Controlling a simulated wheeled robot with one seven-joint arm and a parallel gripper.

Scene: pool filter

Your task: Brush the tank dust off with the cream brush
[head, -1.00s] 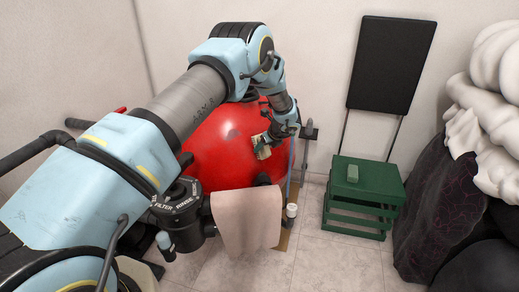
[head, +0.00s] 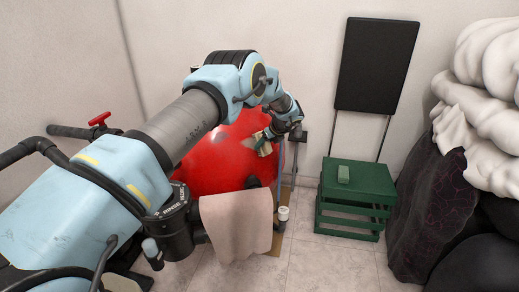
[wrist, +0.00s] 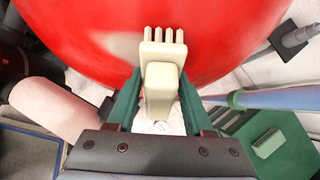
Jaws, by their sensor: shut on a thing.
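The red tank (head: 208,163) fills the upper part of the wrist view (wrist: 225,35). A pale, soft-edged patch (wrist: 122,45), which looks like dust, lies on it just left of the bristles. My gripper (wrist: 160,95) is shut on the cream brush (wrist: 162,60), its green fingers on either side of the handle. The bristles point at the tank; whether they touch it I cannot tell. In the head view the brush (head: 264,148) is at the tank's right side, partly hidden by my gripper (head: 268,138). The patch is hard to make out there.
A beige towel (head: 236,222) hangs in front of the tank beside the black valve (head: 172,225). A green crate (head: 345,210) with a green block (head: 343,174) on top stands to the right. A blue pole (wrist: 270,98) is close to my gripper's right. Floor shows between tank and crate.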

